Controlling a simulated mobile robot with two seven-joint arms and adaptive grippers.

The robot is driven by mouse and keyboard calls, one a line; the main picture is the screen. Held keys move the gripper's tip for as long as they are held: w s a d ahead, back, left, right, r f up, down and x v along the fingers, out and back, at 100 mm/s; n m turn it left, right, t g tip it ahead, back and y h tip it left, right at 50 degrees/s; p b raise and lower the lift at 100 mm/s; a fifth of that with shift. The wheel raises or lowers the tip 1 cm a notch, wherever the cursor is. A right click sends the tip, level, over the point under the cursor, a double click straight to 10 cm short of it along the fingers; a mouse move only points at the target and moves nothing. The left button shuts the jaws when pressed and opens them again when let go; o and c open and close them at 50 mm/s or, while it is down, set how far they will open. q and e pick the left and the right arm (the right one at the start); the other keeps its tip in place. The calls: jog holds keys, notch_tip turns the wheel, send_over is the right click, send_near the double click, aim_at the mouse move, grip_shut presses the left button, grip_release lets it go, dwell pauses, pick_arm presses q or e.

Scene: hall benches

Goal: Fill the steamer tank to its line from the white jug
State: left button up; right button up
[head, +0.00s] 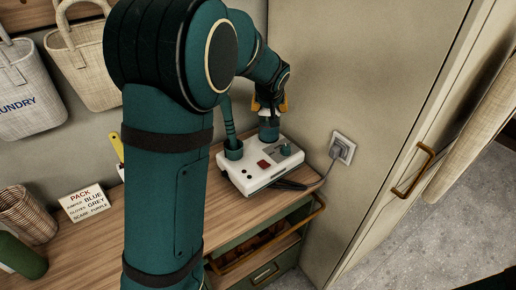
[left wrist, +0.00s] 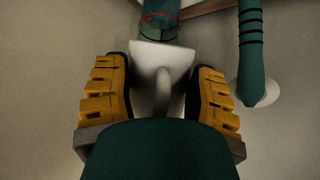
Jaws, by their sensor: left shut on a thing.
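My left gripper (head: 270,104) is shut on the white jug (left wrist: 150,60), with a yellow-orange finger on each side of its handle. The jug is over the steamer tank (head: 268,132), a dark green see-through cylinder standing on the white steamer base (head: 262,172). In the left wrist view the tank (left wrist: 160,22) lies just beyond the jug and shows a red line around it. Jug and tank overlap, so I cannot tell whether they touch. The water level and any pouring stream are not clear. My right gripper is out of view.
A green hose (head: 229,120) rises from the base's left side. A wall socket (head: 342,148) with a plug and cord is to the right. A sign (head: 86,202) and a wicker basket (head: 27,214) stand on the wooden bench at left. A cabinet door (head: 385,110) closes off the right.

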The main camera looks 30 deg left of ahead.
pick_arm(q)
jog(key=shift+s+r+g+h+p, duration=0.1)
jog(key=shift+r+g+h+p, duration=0.55)
jog(key=shift+p, duration=1.95)
dwell(5.4)
